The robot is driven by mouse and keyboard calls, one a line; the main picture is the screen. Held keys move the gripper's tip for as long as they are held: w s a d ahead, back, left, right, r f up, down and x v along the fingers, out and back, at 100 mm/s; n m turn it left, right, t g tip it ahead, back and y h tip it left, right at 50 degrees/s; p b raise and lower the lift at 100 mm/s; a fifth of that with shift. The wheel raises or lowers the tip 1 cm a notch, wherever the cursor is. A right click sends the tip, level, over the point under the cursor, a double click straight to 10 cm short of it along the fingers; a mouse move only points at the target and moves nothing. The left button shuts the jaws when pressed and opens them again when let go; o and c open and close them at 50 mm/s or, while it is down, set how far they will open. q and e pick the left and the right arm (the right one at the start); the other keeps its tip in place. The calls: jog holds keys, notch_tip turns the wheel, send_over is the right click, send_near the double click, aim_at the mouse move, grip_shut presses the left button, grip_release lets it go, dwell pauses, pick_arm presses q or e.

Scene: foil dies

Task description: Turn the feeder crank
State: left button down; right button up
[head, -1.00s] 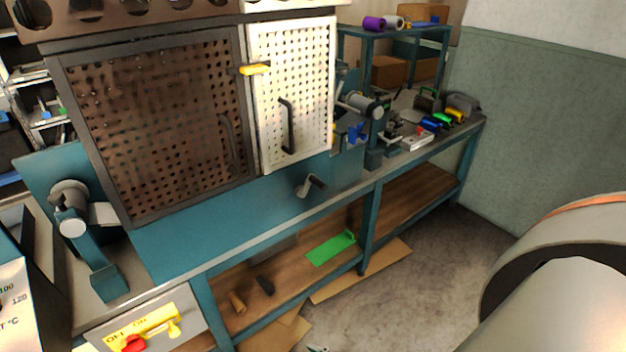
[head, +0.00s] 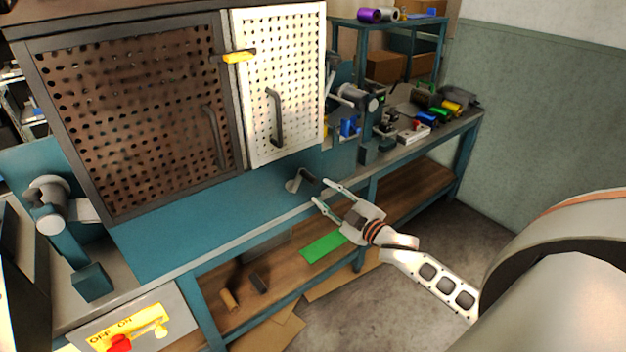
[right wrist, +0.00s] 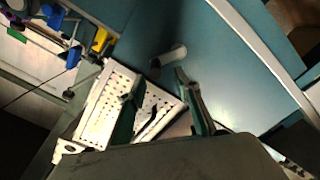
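The crank (head: 302,180) is a small grey and dark handle on the teal front surface below the white perforated door. It also shows in the right wrist view (right wrist: 170,57), just beyond my fingertips. My right gripper (head: 321,191) comes in from the lower right with its two fingers spread apart and nothing between them. Its fingers (right wrist: 156,80) also show open in the right wrist view. The gripper is close to the right of the crank, and I cannot tell whether it touches it. My left gripper is not in view.
A brown perforated door (head: 135,120) and a white perforated door (head: 282,85) with dark handles stand above the crank. A yellow OFF/ON switch panel (head: 130,325) is at lower left. A shelf (head: 275,275) below holds a green piece (head: 323,246). Clamps and coloured spools stand right.

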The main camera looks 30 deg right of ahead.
aim_at(310, 178)
jog(key=shift+w+a+r, duration=0.1)
jog(key=shift+w+r, duration=0.1)
jog(key=shift+w, duration=1.85)
jog(key=shift+w+r, duration=0.2)
jog(key=shift+w, duration=1.85)
grip_shut()
